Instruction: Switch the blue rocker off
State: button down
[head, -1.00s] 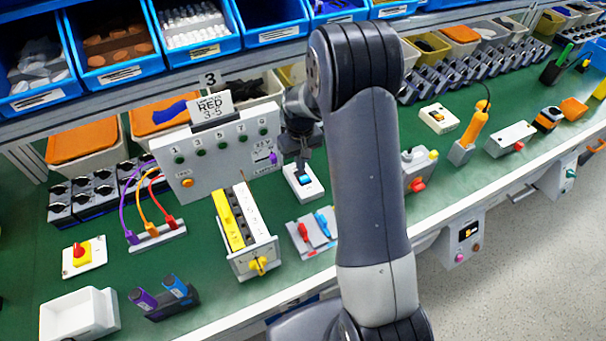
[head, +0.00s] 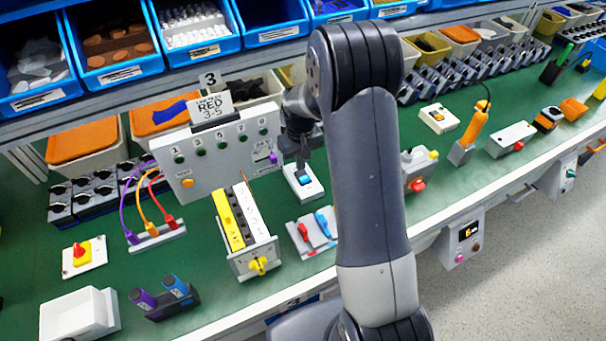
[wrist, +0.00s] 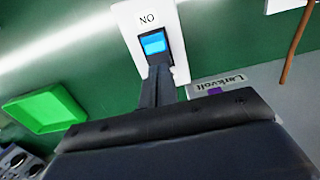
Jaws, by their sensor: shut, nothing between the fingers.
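The blue rocker (head: 304,179) sits in a black frame on a white plate (head: 311,192) on the green bench, just right of the grey button panel. In the wrist view the blue rocker (wrist: 154,43) shows bright blue, with the printed word "ON" beside it on the white plate (wrist: 127,17). My gripper (head: 301,164) points down over the panel-side end of the switch. In the wrist view my gripper's closed fingers (wrist: 158,72) reach the near edge of the black frame and hold nothing. I cannot tell whether the fingertips touch the rocker.
The grey button panel (head: 220,151) stands left of the switch. A holder with red and blue handles (head: 314,231) and a box with yellow parts (head: 243,232) lie towards the front edge. My arm hides part of the bench to the right.

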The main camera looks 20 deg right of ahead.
jog(key=shift+f+b, duration=0.7)
jog(key=shift+f, duration=0.25)
dwell(0.4)
jog(key=shift+r, duration=0.15)
jog(key=shift+r+p, duration=2.35)
jog(key=shift+r, duration=1.1)
jog(key=shift+f, duration=0.2)
notch_tip(320, 180, down, 7)
jog(key=b, duration=0.4)
jog(key=shift+b, duration=0.4)
jog(key=shift+r, duration=0.2)
